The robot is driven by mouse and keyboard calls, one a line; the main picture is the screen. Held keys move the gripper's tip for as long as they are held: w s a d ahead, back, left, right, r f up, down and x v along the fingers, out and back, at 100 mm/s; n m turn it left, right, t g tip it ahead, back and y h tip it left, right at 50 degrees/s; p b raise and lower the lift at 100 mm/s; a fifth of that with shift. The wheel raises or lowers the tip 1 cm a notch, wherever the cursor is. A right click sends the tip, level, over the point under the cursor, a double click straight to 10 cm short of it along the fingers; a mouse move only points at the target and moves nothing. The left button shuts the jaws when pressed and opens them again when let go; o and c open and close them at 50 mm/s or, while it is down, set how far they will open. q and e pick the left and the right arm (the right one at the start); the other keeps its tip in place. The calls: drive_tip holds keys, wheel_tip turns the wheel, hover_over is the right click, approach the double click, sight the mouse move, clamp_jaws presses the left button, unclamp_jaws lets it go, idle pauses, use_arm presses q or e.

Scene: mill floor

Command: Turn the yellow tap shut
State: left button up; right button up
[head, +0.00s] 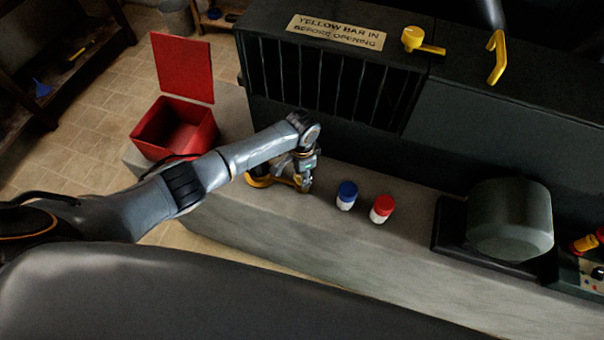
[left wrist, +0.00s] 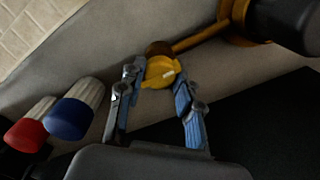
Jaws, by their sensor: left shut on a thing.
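The yellow tap (left wrist: 160,72) shows in the left wrist view, a round yellow head with a pale mark across it. It sits on the end of a brass pipe (left wrist: 200,38) that comes from a yellow ring at the upper right. My left gripper (left wrist: 158,84) has one finger on each side of the tap head and is shut on it. In the head view my left gripper (head: 304,186) is low over the grey ledge, in front of the dark machine, and hides most of the tap. The yellow ring and pipe (head: 260,182) show beside it. My right gripper is not in view.
A blue-capped jar (head: 346,195) and a red-capped jar (head: 382,208) stand on the grey ledge (head: 300,228), just right of my left gripper. An open red box (head: 172,130) is at the left. A grey drum-shaped housing (head: 510,218) stands at the right.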

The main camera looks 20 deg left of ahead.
use_arm(q)
drive_tip(key=o, duration=1.2)
drive_tip(key=shift+c, duration=0.2)
wheel_tip(320, 180, up, 12)
drive_tip(key=shift+s, duration=0.1)
